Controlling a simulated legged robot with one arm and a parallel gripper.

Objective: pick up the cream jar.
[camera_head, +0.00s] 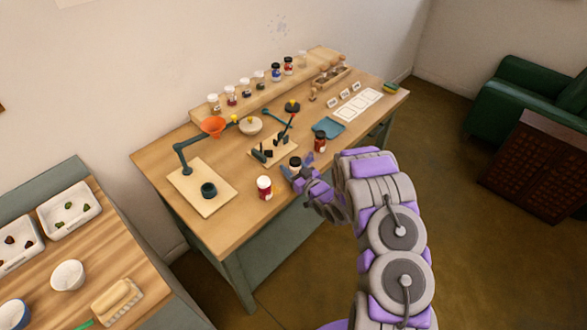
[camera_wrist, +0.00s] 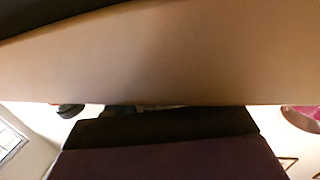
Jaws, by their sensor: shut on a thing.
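The cream jar (camera_head: 295,163), with a dark lid, is at the front edge of the wooden pigment table (camera_head: 230,222). My gripper (camera_head: 297,172) is shut on it, with fingers at its sides. In the wrist view the pale beige side of the cream jar (camera_wrist: 150,55) fills the upper half, with a dark edge above it. A dark finger part lies below it. The jar's lower part is hidden by my gripper in the head view, so I cannot tell whether it touches the table.
A white jar with red (camera_head: 264,188) stands to the left, and a red-brown jar (camera_head: 320,143) to the right. Behind are a small rack of dark tools (camera_head: 273,150) and a blue tray (camera_head: 328,128).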

